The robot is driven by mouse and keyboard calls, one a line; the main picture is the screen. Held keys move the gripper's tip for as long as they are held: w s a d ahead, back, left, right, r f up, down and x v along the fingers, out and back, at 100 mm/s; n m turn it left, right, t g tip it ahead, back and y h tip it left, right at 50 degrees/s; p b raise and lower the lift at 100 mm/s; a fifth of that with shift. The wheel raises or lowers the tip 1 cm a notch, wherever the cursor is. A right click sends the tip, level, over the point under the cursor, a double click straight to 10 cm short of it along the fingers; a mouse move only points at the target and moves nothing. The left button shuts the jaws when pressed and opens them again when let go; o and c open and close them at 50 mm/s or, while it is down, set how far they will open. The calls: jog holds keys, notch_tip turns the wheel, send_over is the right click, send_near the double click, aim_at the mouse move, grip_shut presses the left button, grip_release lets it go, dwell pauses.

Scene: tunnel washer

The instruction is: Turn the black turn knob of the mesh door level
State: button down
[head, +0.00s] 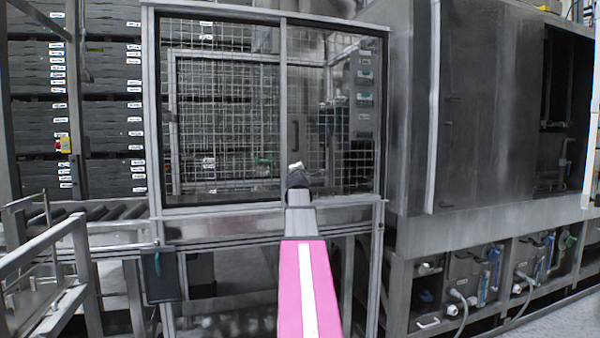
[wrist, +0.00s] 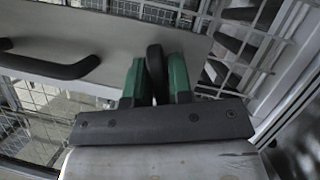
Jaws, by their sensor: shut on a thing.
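The mesh door (head: 284,100) stands shut-looking in the middle of the head view, with a grey frame and wire mesh. In the wrist view, a grey door plate (wrist: 120,32) carries a black bar handle (wrist: 50,66) on the left and the black turn knob (wrist: 154,62). My gripper (wrist: 155,75) has its two green fingers on either side of the knob, shut on it. In the head view my gripper (head: 296,172) is at the door, below the bar handle (head: 294,134), and hides the knob. I cannot tell whether the knob is level.
Stacked dark crates (head: 110,100) stand behind on the left, above a roller conveyor (head: 100,212). A metal railing (head: 45,250) is at front left. The large grey washer housing (head: 480,110) fills the right, with hoses (head: 462,300) below.

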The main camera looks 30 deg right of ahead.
jog(key=shift+f+m+g+y, duration=0.1)
jog(key=shift+m+g+y, duration=0.4)
jog(key=shift+m, duration=1.6)
jog(key=c, duration=1.2)
grip_release()
jog(key=shift+d, duration=0.1)
jog(key=shift+o, duration=0.2)
jog(key=shift+s, duration=0.1)
jog(key=v, duration=1)
jog(key=shift+s+a, duration=0.15)
jog(key=shift+a, duration=0.25)
